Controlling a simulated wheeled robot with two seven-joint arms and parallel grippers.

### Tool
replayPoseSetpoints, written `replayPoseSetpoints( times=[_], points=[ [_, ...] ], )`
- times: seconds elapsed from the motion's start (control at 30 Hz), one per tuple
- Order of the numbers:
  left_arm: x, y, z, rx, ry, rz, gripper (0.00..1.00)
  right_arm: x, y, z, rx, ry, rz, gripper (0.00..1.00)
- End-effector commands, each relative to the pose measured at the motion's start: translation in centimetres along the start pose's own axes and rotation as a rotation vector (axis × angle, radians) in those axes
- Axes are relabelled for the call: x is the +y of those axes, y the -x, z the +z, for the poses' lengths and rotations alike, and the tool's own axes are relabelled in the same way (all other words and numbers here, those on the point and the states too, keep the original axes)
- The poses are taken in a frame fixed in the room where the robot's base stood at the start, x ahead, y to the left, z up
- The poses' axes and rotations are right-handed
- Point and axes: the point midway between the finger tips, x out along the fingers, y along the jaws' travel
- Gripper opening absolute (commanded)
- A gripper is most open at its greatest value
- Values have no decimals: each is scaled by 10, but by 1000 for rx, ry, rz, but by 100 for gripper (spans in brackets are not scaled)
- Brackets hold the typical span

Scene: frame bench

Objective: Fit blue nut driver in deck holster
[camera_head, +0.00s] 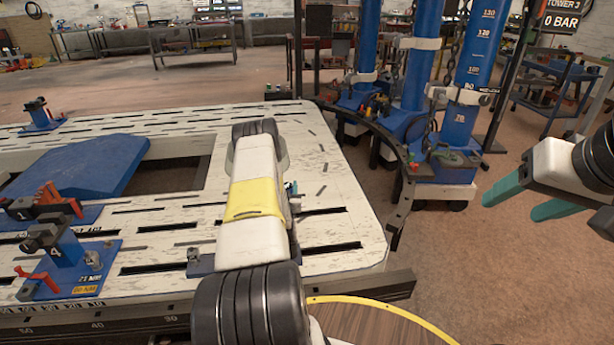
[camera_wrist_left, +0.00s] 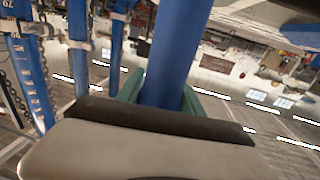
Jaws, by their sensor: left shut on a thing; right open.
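In the left wrist view my left gripper (camera_wrist_left: 160,94) has its teal fingers shut on a thick blue shaft, which I take to be the blue nut driver (camera_wrist_left: 178,45). The shaft runs up out of the frame, so its ends are hidden. In the head view my left arm, with a yellow band, covers the deck's right part and hides most of that gripper. A dark blue base (camera_head: 201,265) shows partly beneath the arm; I cannot tell whether it belongs to the deck holster. My right gripper (camera_head: 530,195) is open and empty, right of the deck.
The pale slotted deck (camera_head: 335,215) has a blue panel (camera_head: 75,165) and blue clamp fixtures (camera_head: 70,268) on its left. Blue towers (camera_head: 470,75) with chains stand behind its right corner. Brown floor (camera_head: 465,260) is clear beneath my right gripper.

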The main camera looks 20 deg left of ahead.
Motion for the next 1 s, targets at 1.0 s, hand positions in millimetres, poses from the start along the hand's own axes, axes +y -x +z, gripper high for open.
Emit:
replayPoseSetpoints(
  times=[1.0],
  points=[
    [0,-1,54,5,0,0,0,0,0,0,0,0,0,61]
  ],
)
